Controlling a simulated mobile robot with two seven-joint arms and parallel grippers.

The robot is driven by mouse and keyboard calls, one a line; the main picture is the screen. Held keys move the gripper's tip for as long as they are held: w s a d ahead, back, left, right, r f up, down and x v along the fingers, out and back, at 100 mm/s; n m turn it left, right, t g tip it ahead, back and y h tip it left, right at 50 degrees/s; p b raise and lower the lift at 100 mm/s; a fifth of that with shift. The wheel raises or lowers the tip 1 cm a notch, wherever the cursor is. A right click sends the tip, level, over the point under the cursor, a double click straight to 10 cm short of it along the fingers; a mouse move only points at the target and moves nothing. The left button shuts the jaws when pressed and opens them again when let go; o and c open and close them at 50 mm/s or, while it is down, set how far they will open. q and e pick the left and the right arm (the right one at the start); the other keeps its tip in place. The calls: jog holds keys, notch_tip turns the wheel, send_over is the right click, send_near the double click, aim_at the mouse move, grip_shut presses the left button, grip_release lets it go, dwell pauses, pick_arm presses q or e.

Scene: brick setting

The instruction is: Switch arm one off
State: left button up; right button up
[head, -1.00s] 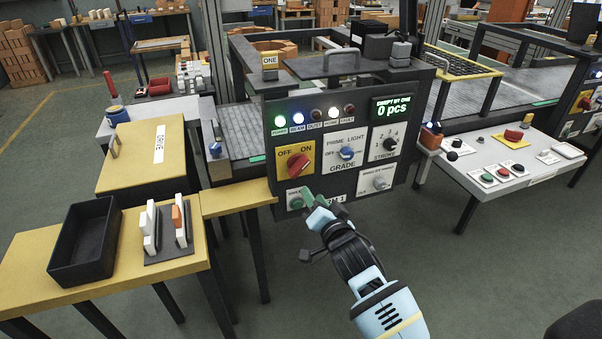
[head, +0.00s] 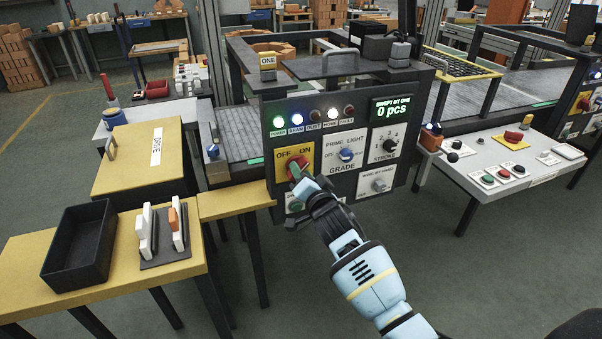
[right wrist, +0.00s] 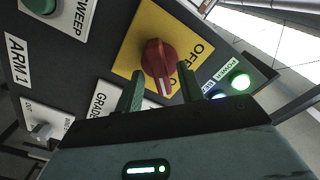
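The control panel marked ONE (head: 269,62) carries a red rotary knob (right wrist: 160,58) on a yellow OFF/ON plate (head: 281,162). In the right wrist view the knob's white mark points toward the partly hidden second label, away from the OFF label (right wrist: 193,34). My right gripper (head: 297,174) is at this knob. In the right wrist view its green fingers (right wrist: 160,76) are apart, one on each side of the knob's lower end; I cannot tell whether they touch it. The POWER lamp (head: 278,122) glows green and the BEAM lamp (head: 297,119) blue. My left gripper is not in view.
The grade knob (head: 346,154), stroke dial (head: 389,145) and a green button (right wrist: 40,4) sit close by on the panel. A yellow table with a black tray (head: 78,246) stands left. A white control desk (head: 500,165) stands right. Open floor lies in front.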

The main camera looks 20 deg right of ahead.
jog(key=shift+w, duration=0.5)
jog(key=shift+c, duration=0.6)
grip_shut()
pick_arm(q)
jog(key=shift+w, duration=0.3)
